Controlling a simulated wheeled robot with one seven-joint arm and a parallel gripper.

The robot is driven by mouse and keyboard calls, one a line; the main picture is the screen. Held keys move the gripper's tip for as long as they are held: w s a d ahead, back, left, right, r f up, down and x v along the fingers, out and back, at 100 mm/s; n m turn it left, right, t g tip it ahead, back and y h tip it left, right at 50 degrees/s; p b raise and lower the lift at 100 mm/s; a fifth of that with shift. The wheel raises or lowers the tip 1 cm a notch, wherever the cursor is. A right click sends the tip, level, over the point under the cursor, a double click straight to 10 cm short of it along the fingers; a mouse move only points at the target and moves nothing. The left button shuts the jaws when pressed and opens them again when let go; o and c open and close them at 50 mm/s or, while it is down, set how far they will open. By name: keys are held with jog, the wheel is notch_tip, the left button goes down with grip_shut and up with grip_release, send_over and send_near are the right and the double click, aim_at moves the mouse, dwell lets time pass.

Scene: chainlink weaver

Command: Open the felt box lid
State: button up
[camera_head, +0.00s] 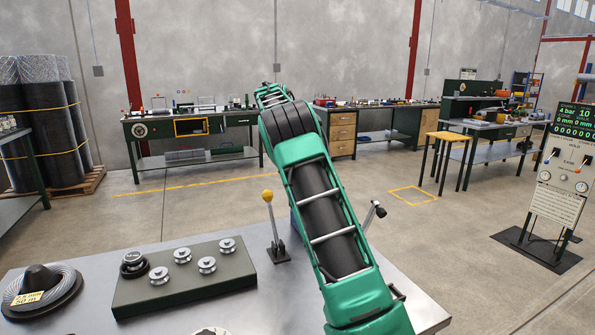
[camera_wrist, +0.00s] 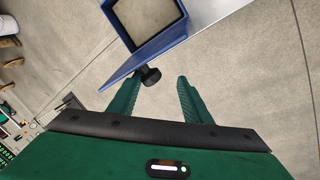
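In the wrist view my gripper (camera_wrist: 157,82) is open, its two green fingers apart with nothing clamped between them. A black knob (camera_wrist: 151,76) lies between the fingertips in the picture, nearer the left finger; I see a gap on both sides and cannot tell its depth. Just beyond the knob is a blue-edged box (camera_wrist: 165,40) with a pale beige panel or opening (camera_wrist: 145,15). It may be the felt box; its lid state is unclear. In the head view no felt box is identifiable, and my arm hides what lies behind it.
The metal table (camera_head: 75,262) in the head view carries a wire coil (camera_head: 62,292), a dark block with several spools (camera_head: 195,285) and a yellow-knobbed lever (camera_head: 268,200). A black-knobbed lever (camera_head: 380,211) shows right of my arm. A control console (camera_head: 565,165) stands at right.

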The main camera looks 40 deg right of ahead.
jog(key=v, duration=0.7)
jog(key=shift+r, duration=0.2)
jog(key=shift+a+f, duration=0.1)
